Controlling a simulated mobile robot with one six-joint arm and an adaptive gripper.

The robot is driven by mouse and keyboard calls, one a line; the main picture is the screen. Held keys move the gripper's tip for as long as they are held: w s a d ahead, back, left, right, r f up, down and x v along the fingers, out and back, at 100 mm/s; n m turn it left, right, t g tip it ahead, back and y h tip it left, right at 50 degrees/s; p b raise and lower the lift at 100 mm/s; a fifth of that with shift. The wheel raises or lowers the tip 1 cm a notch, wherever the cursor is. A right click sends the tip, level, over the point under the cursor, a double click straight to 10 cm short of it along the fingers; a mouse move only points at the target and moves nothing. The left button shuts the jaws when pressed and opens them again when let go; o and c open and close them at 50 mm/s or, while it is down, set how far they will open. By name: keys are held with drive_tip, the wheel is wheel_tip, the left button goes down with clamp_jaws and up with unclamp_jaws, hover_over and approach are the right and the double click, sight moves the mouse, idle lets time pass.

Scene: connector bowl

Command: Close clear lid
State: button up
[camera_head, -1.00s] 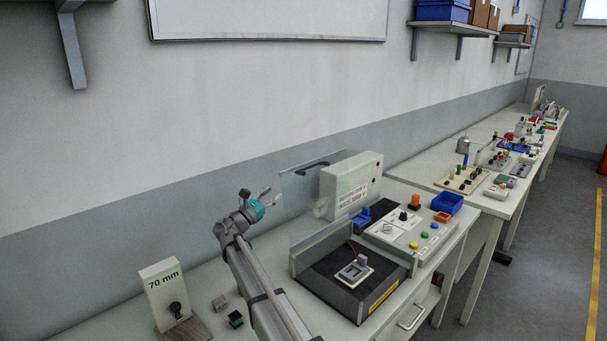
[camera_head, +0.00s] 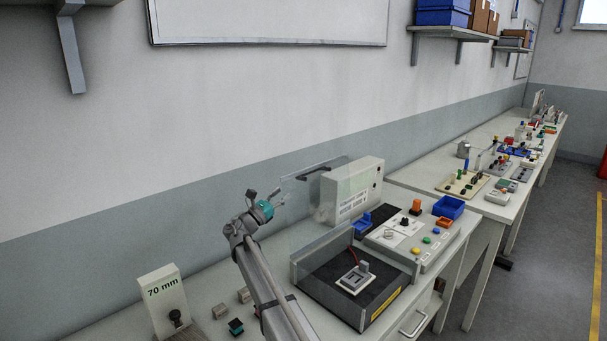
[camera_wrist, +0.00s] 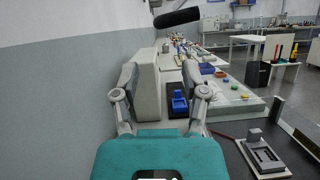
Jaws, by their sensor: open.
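The clear lid (camera_head: 300,195) is a see-through panel, raised and tilted behind the black-topped fixture (camera_head: 320,285) in the head view. Its dark bar handle (camera_head: 319,171) is near the upper edge; a dark bar at the top of the wrist view (camera_wrist: 178,17) looks like the same handle. My gripper (camera_head: 265,192) is open and empty, just left of the lid and below the handle's height. In the wrist view my fingers (camera_wrist: 160,78) are spread below the handle, apart from it. Whether a finger touches the panel, I cannot tell.
A grey socket (camera_head: 355,278) sits on the fixture. A light control box (camera_head: 352,190), a button panel (camera_head: 410,240) and a blue bin (camera_head: 449,207) stand to the right. A 70 mm block (camera_head: 162,300) and small cubes (camera_head: 245,295) lie at left.

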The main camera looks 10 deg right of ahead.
sight(305, 174)
drive_tip(key=p+x, duration=0.4)
drive_tip(key=x, duration=0.7)
drive_tip(key=shift+w+d+r, duration=0.15)
drive_tip(key=shift+d, duration=0.1)
clamp_jaws()
